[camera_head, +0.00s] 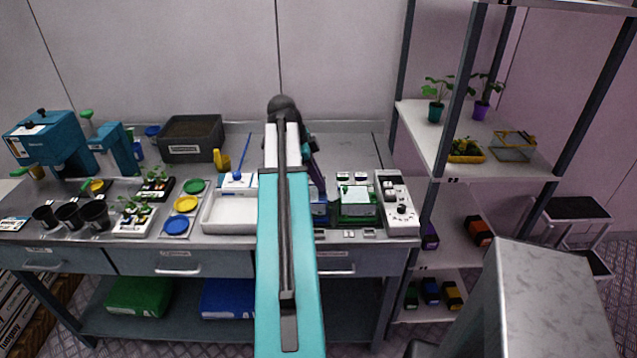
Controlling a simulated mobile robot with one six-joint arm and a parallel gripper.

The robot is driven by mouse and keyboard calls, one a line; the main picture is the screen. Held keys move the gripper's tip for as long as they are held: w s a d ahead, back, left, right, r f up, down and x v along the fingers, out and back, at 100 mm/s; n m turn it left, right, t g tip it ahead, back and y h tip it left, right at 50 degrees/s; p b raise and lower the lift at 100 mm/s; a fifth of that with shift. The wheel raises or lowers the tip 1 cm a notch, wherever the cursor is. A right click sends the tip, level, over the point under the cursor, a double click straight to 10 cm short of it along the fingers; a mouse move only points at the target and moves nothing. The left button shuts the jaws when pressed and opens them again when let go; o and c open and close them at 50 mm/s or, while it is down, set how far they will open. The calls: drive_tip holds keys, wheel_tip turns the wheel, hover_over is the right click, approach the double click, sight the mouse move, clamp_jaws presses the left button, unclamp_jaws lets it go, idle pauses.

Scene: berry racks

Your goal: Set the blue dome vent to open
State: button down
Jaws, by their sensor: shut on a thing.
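A blue dome (319,209) stands on the workbench just right of my arm, which hides most of it. Its vent is too small and too covered for me to tell its setting. My gripper (319,193) reaches down from the dark wrist to the top of the blue dome and is shut on the vent there. The fingertips are small and partly hidden. A green dome (356,205) stands to the right of the blue one, apart from my gripper.
A white control box (397,204) with knobs stands right of the green dome. A white tray (229,226) lies left of my arm. Yellow, green and blue discs and several pots fill the left bench. A shelf rack (480,150) rises at right, with a grey counter (555,300) in front.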

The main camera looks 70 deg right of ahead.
drive_tip(key=c, duration=1.8)
unclamp_jaws()
drive_tip(key=shift+r, duration=0.1)
drive_tip(key=b+v, duration=0.2)
drive_tip(key=v, duration=1.1)
drive_tip(key=shift+r, duration=0.3)
drive_tip(key=shift+w+r, duration=0.1)
drive_tip(key=shift+w, duration=0.05)
